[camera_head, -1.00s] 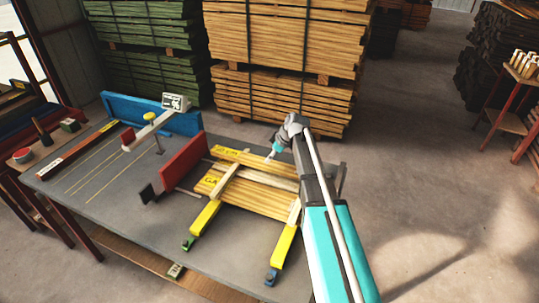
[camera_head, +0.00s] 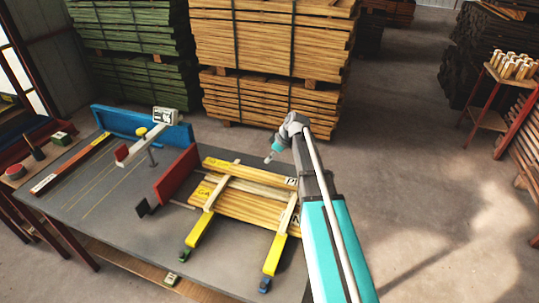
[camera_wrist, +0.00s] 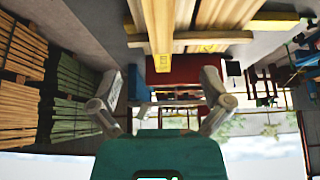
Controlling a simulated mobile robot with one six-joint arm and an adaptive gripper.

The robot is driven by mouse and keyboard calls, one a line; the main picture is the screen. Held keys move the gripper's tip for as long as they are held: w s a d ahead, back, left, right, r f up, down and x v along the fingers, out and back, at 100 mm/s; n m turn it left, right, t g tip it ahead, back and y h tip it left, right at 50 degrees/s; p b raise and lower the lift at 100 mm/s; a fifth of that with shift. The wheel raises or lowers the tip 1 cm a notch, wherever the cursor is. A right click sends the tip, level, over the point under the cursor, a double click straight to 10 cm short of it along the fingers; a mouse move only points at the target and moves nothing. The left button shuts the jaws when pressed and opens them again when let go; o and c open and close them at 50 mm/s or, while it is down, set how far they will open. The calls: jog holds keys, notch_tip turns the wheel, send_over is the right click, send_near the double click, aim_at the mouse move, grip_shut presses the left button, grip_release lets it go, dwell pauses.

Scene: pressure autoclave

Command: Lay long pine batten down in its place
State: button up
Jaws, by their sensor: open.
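A long pine batten (camera_head: 245,172) with a yellow-marked left end lies along the far side of the board stack, across the pale cross-sticks. More pine boards (camera_head: 238,206) lie nearer, between the sticks. In the wrist view a batten with a yellow end (camera_wrist: 160,48) points towards me at top centre. My gripper (camera_head: 270,159) is just beyond the far batten in the head view. In the wrist view its fingers (camera_wrist: 160,95) are spread wide with nothing between them.
A red stop plate (camera_head: 177,180) stands left of the stack. Two yellow arms (camera_head: 201,234) jut from the bench front. The grey bench (camera_head: 110,195) has clear surface at left. A blue fence (camera_head: 140,126) and a gauge arm stand behind it. Tall lumber stacks (camera_head: 270,100) stand behind.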

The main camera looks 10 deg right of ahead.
jog(key=shift+s+r, duration=0.1)
dwell(0.7)
jog(key=s+a+f+m+g+h, duration=0.1)
jog(key=s+m, duration=0.4)
jog(key=s, duration=0.7)
jog(key=s+a+f+m+g+h, duration=0.1)
jog(key=s+m, duration=0.5)
jog(key=s, duration=0.6)
jog(key=a+g+h, duration=0.1)
jog(key=a+h, duration=0.1)
jog(key=h, duration=0.1)
jog(key=shift+s+a+f, duration=0.25)
jog(key=shift+s, duration=0.1)
